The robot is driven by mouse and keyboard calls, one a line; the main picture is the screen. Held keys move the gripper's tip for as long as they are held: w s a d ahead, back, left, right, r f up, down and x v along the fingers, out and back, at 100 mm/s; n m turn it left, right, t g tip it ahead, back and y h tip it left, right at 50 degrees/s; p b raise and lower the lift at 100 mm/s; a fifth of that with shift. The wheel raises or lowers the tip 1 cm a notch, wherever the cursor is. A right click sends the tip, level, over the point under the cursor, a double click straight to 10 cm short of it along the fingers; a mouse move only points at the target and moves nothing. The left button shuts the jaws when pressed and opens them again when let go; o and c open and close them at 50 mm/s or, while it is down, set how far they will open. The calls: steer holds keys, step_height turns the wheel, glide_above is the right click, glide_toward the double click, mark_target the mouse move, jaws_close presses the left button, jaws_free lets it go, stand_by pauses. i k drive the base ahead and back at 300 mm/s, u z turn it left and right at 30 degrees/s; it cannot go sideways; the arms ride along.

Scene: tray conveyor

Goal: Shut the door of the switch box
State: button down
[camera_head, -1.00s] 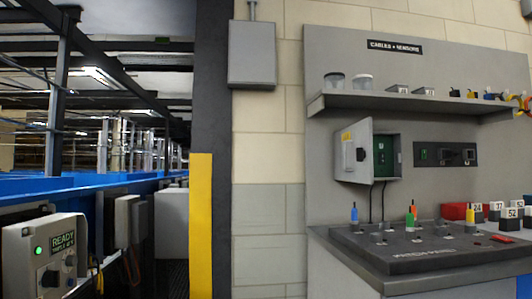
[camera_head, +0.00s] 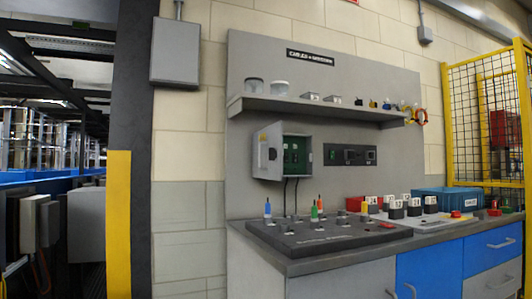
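The switch box (camera_head: 297,151) is a small grey box on the grey back panel, above the left part of the workbench. Its door (camera_head: 268,152) stands open, swung out on the left side, with a small yellow label near its top. The green interior shows in the opening. Two dark cables hang from the underside of the box. My gripper is not in view.
A workbench (camera_head: 330,262) carries a dark patch panel (camera_head: 318,236) with coloured plugs below the box. A shelf (camera_head: 310,109) with jars is above. A yellow mesh fence (camera_head: 487,110) stands at right. A yellow-and-dark post (camera_head: 119,220) stands at left.

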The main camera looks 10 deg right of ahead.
mark_target(272, 135)
steer(key=u, duration=0.45)
steer(key=i, duration=0.9)
